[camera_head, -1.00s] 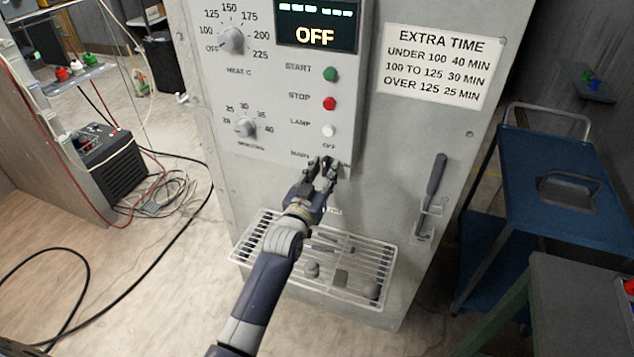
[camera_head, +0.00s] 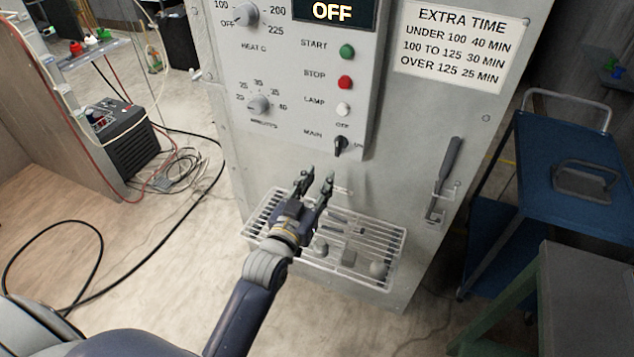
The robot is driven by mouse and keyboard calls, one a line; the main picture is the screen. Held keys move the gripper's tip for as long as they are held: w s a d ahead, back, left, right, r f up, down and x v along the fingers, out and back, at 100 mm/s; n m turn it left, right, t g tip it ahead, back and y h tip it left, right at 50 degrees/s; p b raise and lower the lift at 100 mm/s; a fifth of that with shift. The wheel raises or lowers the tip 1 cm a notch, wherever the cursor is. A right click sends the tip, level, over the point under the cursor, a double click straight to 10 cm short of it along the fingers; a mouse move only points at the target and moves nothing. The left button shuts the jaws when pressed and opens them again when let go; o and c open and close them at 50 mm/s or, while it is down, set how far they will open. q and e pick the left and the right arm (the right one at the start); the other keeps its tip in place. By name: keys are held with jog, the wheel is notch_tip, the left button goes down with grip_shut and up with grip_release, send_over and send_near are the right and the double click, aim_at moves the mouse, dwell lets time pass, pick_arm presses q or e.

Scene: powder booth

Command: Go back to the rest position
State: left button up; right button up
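My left gripper (camera_head: 318,181) is in front of the grey machine cabinet (camera_head: 270,153), below its control panel. Its two fingers are spread apart with nothing between them. The black MAIN switch (camera_head: 341,146) is just above and to the right of the fingertips, and the gripper is apart from it. The panel display (camera_head: 334,10) reads OFF. My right gripper is not in view.
A wire rack (camera_head: 393,243) with small items juts from the cabinet below my gripper. A lever handle (camera_head: 447,170) sits on the cabinet's right. A blue cart (camera_head: 540,205) stands at right. Cables (camera_head: 95,225) lie on the floor at left, where floor is otherwise open.

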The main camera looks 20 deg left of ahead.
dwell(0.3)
pick_arm(q)
jog(key=s+d+f+g+b, duration=0.1)
jog(key=s+f+g, duration=0.1)
jog(key=f, duration=0.8)
jog(key=s+d+f+g+b, duration=0.1)
jog(key=f+g, duration=0.1)
jog(key=f, duration=0.8)
jog(key=s+f+g+b, duration=0.15)
jog(key=s+f, duration=0.25)
jog(key=f, duration=0.4)
jog(key=s+f+m+g, duration=0.1)
jog(key=s+f+g, duration=0.1)
jog(key=s+f, duration=0.35)
jog(key=s+f+g, duration=0.2)
jog(key=s+f, duration=0.1)
jog(key=f, duration=0.6)
jog(key=s+a+f+g+b, duration=0.1)
jog(key=s+f+g, duration=0.1)
jog(key=s+f, duration=0.4)
jog(key=s+a+f+g+b, duration=0.1)
jog(key=s+f, duration=0.6)
jog(key=s, duration=0.9)
jog(key=s+a+f+m+g+b, duration=0.1)
jog(key=s+a+f+g, duration=0.2)
jog(key=s+f, duration=0.4)
jog(key=s+g, duration=0.1)
jog(key=s, duration=0.3)
jog(key=shift+a+f+y, duration=0.15)
jog(key=shift+y, duration=0.15)
